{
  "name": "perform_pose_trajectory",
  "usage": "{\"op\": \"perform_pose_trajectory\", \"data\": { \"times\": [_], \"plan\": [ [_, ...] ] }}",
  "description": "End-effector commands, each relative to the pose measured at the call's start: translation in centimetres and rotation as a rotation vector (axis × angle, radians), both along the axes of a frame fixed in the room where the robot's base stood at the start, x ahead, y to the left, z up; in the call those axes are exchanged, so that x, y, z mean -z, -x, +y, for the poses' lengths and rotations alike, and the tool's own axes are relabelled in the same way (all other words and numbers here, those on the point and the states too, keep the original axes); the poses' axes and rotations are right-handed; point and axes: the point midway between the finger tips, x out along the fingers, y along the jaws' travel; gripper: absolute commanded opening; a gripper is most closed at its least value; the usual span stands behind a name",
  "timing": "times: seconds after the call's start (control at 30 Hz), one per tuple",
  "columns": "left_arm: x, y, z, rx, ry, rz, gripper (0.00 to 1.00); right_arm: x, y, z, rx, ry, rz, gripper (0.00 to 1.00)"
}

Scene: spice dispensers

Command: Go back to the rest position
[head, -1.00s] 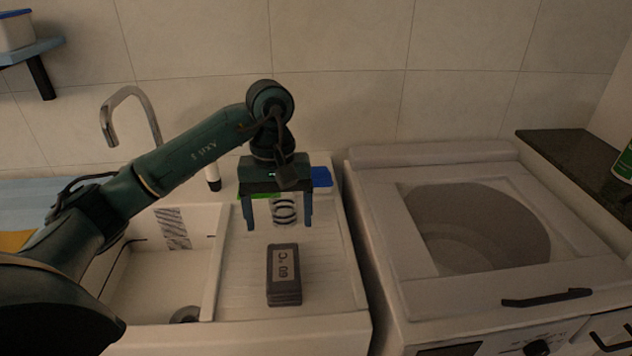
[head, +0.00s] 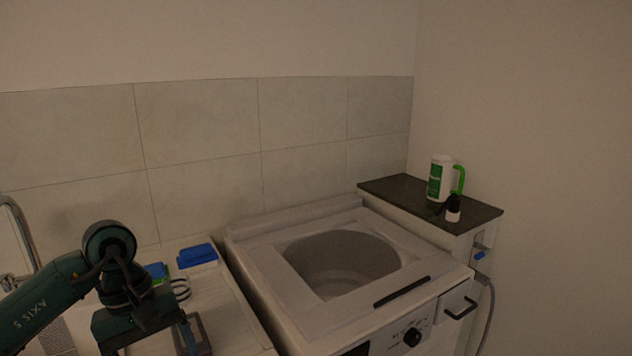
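My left gripper (head: 150,346) is at the lower left of the head view, above the white draining surface (head: 222,300) beside the sink. Its two fingers are spread apart and I see nothing held between them. The lower ends of the fingers run to the bottom edge of the picture. A dark box (head: 203,334) shows partly behind the right finger. A clear jar with dark rings (head: 181,290) stands just behind the gripper, partly hidden. My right gripper is not in view.
A blue-lidded container (head: 197,256) and a blue and green item (head: 156,271) lie near the wall. An open top-loading washing machine (head: 310,322) stands to the right. A dark shelf (head: 395,190) holds a white and green bottle (head: 440,178) and a small black and white bottle (head: 453,208).

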Motion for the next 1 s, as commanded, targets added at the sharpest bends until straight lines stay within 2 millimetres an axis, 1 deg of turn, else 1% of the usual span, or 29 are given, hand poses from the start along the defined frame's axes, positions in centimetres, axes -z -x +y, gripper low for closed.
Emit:
{"op": "perform_pose_trajectory", "data": {
  "times": [0.03,0.07,0.1,0.17,0.2,0.27,0.3,0.37,0.4,0.47,0.5,0.53,0.57,0.6,0.67,0.7,0.77,0.8,0.83,0.87,0.9,0.97,1.0],
  "plan": [
    [1.1,0.8,-2.4,-0.026,0.093,0.039,0.80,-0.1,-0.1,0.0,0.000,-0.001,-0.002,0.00],
    [1.6,1.2,-3.8,-0.049,0.151,0.061,0.80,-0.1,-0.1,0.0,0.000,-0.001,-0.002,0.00],
    [2.0,1.8,-5.7,-0.084,0.232,0.098,0.80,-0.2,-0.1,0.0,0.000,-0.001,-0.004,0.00],
    [2.5,3.0,-8.8,-0.152,0.367,0.172,0.80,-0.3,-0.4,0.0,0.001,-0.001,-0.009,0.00],
    [2.5,3.8,-11.0,-0.209,0.465,0.239,0.80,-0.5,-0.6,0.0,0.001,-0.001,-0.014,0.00],
    [2.0,5.2,-14.4,-0.322,0.633,0.373,0.80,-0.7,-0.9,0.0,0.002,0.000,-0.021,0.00],
    [1.4,5.9,-16.4,-0.412,0.746,0.482,0.80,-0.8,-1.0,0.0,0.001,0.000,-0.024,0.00],
    [-0.1,6.6,-18.9,-0.568,0.912,0.677,0.80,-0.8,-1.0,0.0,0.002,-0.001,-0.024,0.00],
    [-1.1,6.7,-20.0,-0.686,1.018,0.829,0.80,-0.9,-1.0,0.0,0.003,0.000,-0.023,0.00],
    [-2.5,6.2,-20.9,-0.872,1.156,1.076,0.80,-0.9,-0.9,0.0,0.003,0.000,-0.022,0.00],
    [-3.1,5.5,-20.9,-1.001,1.235,1.255,0.80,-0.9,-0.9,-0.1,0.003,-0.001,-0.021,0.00],
    [-3.2,4.9,-20.6,-1.100,1.286,1.393,0.80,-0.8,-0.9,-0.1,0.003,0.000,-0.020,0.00],
    [-3.1,4.2,-20.1,-1.200,1.331,1.538,0.80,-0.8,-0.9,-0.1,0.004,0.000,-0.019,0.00],
    [-2.6,3.3,-19.2,-1.333,1.380,1.739,0.80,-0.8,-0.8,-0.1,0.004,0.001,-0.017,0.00],
    [-0.7,2.1,-17.5,-1.534,1.429,2.054,0.80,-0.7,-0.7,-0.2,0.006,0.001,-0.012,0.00],
    [1.2,1.6,-16.1,1.637,-1.421,-2.236,0.80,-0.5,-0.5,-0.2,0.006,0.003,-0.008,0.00],
    [5.0,1.5,-14.1,1.458,-1.131,-2.057,0.80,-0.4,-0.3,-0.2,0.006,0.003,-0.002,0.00],
    [7.8,2.1,-12.8,1.339,-0.963,-1.932,0.80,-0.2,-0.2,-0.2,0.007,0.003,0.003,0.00],
    [9.7,2.7,-12.0,1.256,-0.855,-1.846,0.80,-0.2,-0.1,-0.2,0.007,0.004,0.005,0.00],
    [11.6,3.4,-11.3,1.179,-0.760,-1.764,0.80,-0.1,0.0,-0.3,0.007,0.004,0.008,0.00],
    [13.9,4.6,-10.7,1.085,-0.652,-1.661,0.80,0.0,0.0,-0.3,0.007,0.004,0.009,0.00],
    [16.8,6.6,-9.9,0.964,-0.521,-1.524,0.80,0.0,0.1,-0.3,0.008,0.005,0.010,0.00],
    [18.4,7.9,-9.6,0.894,-0.451,-1.446,0.80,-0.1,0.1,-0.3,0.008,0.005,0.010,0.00]
  ]
}}
